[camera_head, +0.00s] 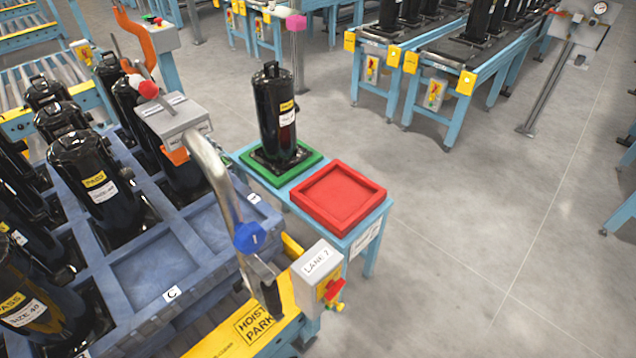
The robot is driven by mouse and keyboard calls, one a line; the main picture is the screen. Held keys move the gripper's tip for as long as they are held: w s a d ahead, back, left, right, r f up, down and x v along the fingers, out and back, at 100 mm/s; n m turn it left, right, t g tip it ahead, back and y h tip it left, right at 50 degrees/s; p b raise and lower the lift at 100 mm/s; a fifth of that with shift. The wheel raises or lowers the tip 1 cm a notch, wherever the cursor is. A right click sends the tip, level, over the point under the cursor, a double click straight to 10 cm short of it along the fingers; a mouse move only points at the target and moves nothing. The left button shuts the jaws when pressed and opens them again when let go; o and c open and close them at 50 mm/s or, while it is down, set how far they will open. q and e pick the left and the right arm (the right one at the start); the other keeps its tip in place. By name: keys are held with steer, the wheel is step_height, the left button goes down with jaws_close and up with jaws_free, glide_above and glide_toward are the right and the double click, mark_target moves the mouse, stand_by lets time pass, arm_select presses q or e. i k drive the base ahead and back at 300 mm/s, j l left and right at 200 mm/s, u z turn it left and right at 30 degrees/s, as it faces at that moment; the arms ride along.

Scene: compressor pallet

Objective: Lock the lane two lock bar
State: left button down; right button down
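A grey box (316,272) on the yellow end plate at lower centre carries a label that reads like "LANE 2". No lock bar can be clearly made out apart from this lever. Neither of my grippers is in view.
A curved silver hoist handle (222,190) with a blue knob rises left of the box. A blue crate (165,268) holds several black compressors. A stand bears a compressor (276,110) on a green tray and an empty red tray (338,197).

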mark_target(340, 306)
steer(key=k+j+u, duration=0.1)
steer(key=k+u, duration=0.4)
steer(key=k+j+u, duration=0.3)
steer(key=u, duration=0.2)
steer(key=k+j+u, duration=0.5)
steer(key=i+z, duration=0.1)
steer(key=z, duration=1.55)
